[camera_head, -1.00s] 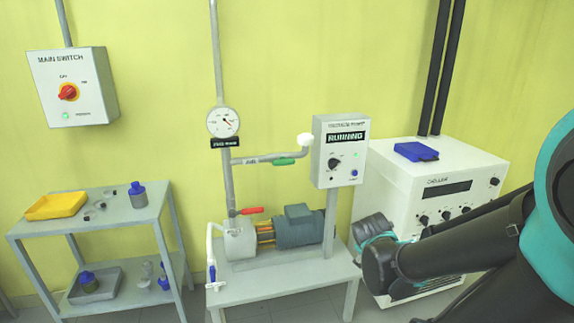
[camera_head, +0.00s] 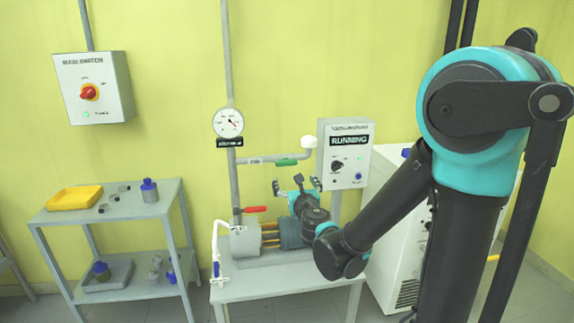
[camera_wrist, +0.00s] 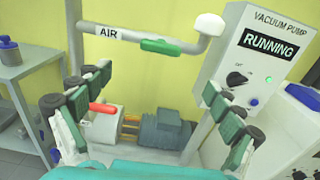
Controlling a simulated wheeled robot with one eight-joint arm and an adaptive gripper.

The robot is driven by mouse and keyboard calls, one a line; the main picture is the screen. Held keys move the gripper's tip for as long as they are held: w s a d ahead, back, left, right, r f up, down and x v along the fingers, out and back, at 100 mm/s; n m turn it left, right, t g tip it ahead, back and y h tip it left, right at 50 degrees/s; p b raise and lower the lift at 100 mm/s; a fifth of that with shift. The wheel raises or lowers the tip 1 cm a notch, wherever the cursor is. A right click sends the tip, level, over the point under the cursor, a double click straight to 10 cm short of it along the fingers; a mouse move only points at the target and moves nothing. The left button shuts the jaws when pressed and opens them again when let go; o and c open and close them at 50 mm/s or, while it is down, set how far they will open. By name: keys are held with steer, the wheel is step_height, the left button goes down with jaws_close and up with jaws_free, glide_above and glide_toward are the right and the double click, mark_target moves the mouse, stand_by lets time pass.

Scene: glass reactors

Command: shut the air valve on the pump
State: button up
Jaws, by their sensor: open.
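The air valve has a green lever (camera_head: 286,162) lying along the horizontal grey pipe. In the wrist view the green lever (camera_wrist: 161,46) sits right of the AIR label (camera_wrist: 108,33), in line with the pipe. The vacuum pump (camera_wrist: 160,129) is below, with a grey-blue motor and a light grey head; my arm partly hides it in the head view. My gripper (camera_head: 296,184) is open and empty, in front of the pump and a little below the green lever. Its fingers spread left and right in the wrist view (camera_wrist: 155,100), with the lever beyond and above them, apart.
A red lever (camera_head: 254,209) sits at the pump's inlet pipe. The control box (camera_head: 345,153) reads RUNNING, right of the valve. A gauge (camera_head: 228,122) is on the vertical pipe. A shelf table (camera_head: 115,212) stands left, the white chiller (camera_head: 395,165) right, behind my arm.

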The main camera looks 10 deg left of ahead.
mark_target(287, 164)
steer(key=x, duration=1.4)
steer(key=shift+w, duration=0.4)
steer(key=c, duration=1.2)
steer(key=shift+o, duration=0.2)
